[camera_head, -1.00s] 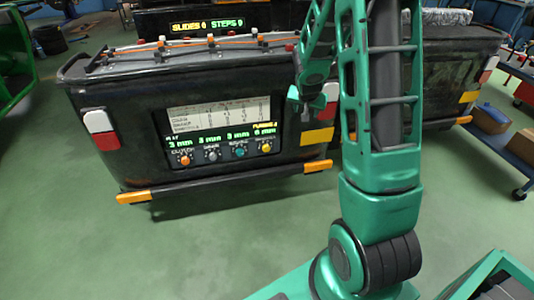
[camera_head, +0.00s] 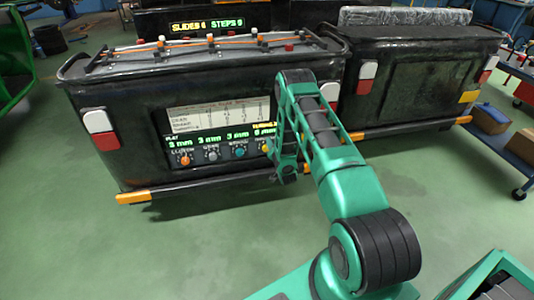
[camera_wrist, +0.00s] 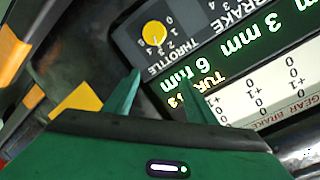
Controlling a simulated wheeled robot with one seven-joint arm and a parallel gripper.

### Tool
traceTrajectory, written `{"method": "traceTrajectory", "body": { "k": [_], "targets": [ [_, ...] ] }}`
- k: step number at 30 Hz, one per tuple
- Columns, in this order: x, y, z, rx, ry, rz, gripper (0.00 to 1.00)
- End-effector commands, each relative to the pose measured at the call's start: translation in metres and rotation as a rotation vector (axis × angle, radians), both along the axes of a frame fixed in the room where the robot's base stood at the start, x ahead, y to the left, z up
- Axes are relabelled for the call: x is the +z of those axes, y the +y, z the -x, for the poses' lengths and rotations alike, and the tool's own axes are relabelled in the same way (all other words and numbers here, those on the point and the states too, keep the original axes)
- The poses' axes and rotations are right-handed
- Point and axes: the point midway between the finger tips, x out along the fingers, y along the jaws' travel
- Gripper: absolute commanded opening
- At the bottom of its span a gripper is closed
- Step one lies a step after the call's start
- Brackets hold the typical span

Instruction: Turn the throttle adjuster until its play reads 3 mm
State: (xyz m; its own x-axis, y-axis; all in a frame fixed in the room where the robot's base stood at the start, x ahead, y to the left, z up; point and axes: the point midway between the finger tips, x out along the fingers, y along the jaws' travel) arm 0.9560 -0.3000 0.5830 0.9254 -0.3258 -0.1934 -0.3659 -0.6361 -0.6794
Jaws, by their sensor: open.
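The throttle adjuster (camera_wrist: 154,33) is a round yellow knob with a numbered scale and the word THROTTLE beside it. Its green readout (camera_wrist: 184,73) shows 6 mm in the wrist view. In the head view the yellow knob (camera_head: 266,148) is the rightmost of the row, at the edge of my arm. My gripper (camera_wrist: 161,75) is open and empty, its two green fingers apart. In the wrist view the knob lies beyond the fingertips, slightly left of the gap, and I see no contact.
Orange (camera_head: 185,159), grey (camera_head: 212,155) and teal (camera_head: 239,152) knobs stand in the same row, left of the yellow one. A white chart (camera_head: 219,114) is above them. Open green floor (camera_head: 150,250) lies in front.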

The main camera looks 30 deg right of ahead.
Motion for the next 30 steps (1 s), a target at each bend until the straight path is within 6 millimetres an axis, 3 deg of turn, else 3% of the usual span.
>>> {"method": "traceTrajectory", "body": {
  "k": [1,6,14,20,30],
  "targets": [
    [-0.019,0.006,0.007,0.005,-0.030,-0.018,0.51],
    [-0.055,0.024,0.027,0.025,-0.147,-0.069,0.51],
    [-0.074,0.037,0.043,0.041,-0.234,-0.104,0.51],
    [-0.074,0.033,0.026,0.044,-0.241,-0.106,0.51],
    [-0.074,0.018,-0.030,0.045,-0.240,-0.104,0.51]
  ]
}}
